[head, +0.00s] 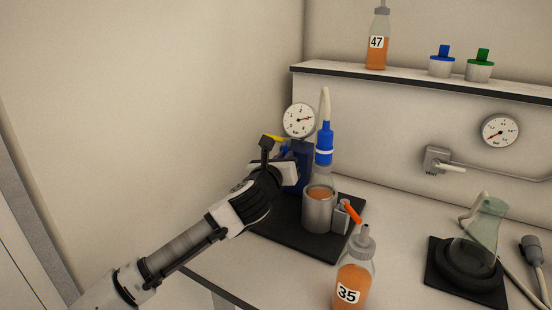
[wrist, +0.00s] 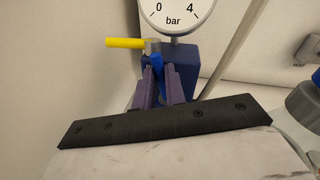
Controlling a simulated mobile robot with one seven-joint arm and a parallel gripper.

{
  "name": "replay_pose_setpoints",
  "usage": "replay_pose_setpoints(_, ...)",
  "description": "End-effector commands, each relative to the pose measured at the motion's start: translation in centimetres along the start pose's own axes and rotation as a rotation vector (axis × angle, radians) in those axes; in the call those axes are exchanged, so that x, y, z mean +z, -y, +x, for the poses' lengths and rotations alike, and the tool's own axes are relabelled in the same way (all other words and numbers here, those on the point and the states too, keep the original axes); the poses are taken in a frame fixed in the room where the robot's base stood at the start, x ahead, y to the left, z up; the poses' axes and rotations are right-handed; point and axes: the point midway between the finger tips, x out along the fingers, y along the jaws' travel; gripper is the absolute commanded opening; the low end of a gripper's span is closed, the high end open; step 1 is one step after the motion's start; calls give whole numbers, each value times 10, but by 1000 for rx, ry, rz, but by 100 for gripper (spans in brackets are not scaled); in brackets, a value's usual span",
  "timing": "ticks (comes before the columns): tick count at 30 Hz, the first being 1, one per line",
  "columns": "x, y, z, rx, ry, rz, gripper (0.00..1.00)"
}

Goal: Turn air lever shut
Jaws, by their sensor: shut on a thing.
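A dark blue valve block (wrist: 182,65) stands below a pressure gauge (wrist: 175,14); in the head view the block (head: 300,165) is partly behind my gripper. A yellow lever (wrist: 125,43) points left from a metal hub in the wrist view, and its tip shows in the head view (head: 274,138). A bright blue lever (wrist: 157,64) hangs down from near the same hub. My gripper (wrist: 160,84) is shut on the blue lever, with a finger on each side. No label shows which lever is for air. The lower end of the blue lever is hidden between the fingers.
Right of the block stand a metal cup (head: 318,212) and an orange-handled valve (head: 351,212). Bottle 35 (head: 354,275) stands in front. A flask (head: 482,237) stands further right. A shelf (head: 420,80) runs above. The wall is close on the left.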

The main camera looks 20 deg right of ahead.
Motion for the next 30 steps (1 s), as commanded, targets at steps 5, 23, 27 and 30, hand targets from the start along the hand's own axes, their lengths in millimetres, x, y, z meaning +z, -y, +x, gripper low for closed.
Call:
replay_pose_setpoints(5,2,2,7,1,-28,-146,0)
replay_pose_setpoints(23,-8,-20,12,1,-139,-708,0)
replay_pose_setpoints(27,-12,-24,13,1,-164,-840,0)
replay_pose_setpoints(30,-15,-26,13,0,-183,-930,0)
